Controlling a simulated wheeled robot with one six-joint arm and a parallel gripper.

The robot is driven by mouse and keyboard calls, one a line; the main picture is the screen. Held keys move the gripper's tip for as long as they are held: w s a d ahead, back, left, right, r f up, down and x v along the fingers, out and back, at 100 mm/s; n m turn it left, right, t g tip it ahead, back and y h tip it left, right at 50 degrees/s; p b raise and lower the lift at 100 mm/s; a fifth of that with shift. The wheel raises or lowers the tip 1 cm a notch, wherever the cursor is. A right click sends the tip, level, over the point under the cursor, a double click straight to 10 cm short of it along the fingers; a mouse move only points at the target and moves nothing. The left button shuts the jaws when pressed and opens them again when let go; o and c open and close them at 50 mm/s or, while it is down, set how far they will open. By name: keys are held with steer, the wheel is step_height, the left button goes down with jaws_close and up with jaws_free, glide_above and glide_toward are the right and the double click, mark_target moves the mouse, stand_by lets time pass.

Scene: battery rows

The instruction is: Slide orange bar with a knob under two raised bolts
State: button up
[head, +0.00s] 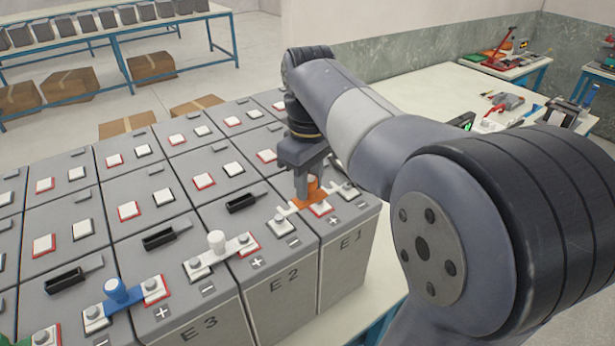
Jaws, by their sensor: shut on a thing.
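The orange bar with its knob (313,190) is at the front row of batteries, over the gap between the batteries marked E1 (350,240) and E2 (285,285). My gripper (308,190) points down and is shut on the orange knob. The bar's plate lies close to the terminals there. One bolt (281,223) shows on the E2 terminal to the left of the bar, and another bolt (347,189) shows at the right on E1. I cannot tell whether the bar is under the bolt heads; the gripper hides part of it.
A white bar with a knob (216,243) joins E2 and E3. A blue bar with a knob (117,291) lies further left. Black handles (160,238) stand on the battery tops. A table with tools (500,105) stands behind my arm.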

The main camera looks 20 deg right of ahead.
steer(key=shift+f, duration=0.1)
steer(key=shift+f+b, duration=2.05)
steer(key=shift+f, duration=1.15)
steer(key=shift+w+a+p, duration=0.3)
steer(key=shift+w+p, duration=0.35)
steer(key=shift+w, duration=0.25)
steer(key=shift+w+a+p, duration=0.25)
steer(key=shift+w+p, duration=0.35)
steer(key=shift+w, duration=0.25)
steer(key=shift+f, duration=0.15)
steer(key=o, duration=1.1)
step_height(320, 180, up, 11)
steer(key=shift+b, duration=0.3)
